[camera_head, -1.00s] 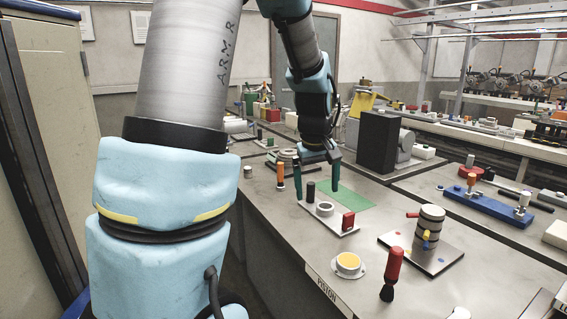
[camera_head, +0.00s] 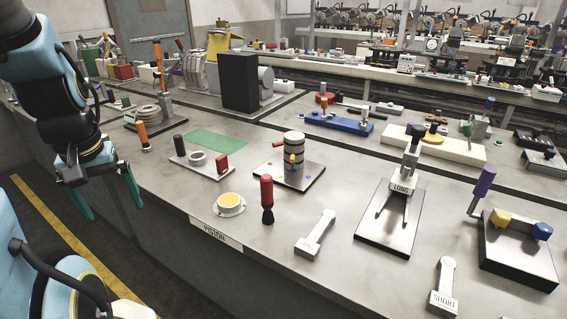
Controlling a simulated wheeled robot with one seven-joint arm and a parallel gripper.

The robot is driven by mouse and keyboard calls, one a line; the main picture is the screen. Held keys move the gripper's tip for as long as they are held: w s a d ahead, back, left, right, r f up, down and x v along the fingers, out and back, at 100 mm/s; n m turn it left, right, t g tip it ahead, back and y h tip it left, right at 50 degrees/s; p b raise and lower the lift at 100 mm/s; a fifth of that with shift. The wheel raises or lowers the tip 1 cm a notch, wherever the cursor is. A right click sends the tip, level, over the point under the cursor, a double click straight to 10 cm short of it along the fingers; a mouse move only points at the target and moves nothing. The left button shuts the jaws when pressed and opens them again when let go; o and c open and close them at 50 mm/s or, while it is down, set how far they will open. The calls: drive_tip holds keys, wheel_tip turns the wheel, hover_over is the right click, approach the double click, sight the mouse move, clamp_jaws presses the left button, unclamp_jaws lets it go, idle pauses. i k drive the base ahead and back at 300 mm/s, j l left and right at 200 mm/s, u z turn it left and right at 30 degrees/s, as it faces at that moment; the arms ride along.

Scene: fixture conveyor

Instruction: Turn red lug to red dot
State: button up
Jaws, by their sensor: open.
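The dark ringed cylinder (camera_head: 294,147) stands upright on a flat metal plate (camera_head: 286,189) near the middle of the table. Its red lug (camera_head: 278,144) sticks out to the left near the top. A yellow lug (camera_head: 293,158) faces the camera lower down. My gripper (camera_head: 105,193) is open and empty at the far left, fingers pointing down, beyond the table's left edge and well away from the cylinder.
A red-handled tool (camera_head: 267,195) and a yellow-topped round part (camera_head: 229,203) stand in front of the cylinder. A white plate with a red block (camera_head: 221,163) lies to its left.

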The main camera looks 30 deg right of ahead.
sight(281, 143)
drive_tip(key=z, duration=0.95)
drive_tip(key=i+j+u, duration=0.15)
drive_tip(key=u, duration=0.15)
drive_tip(key=i+u, duration=0.3)
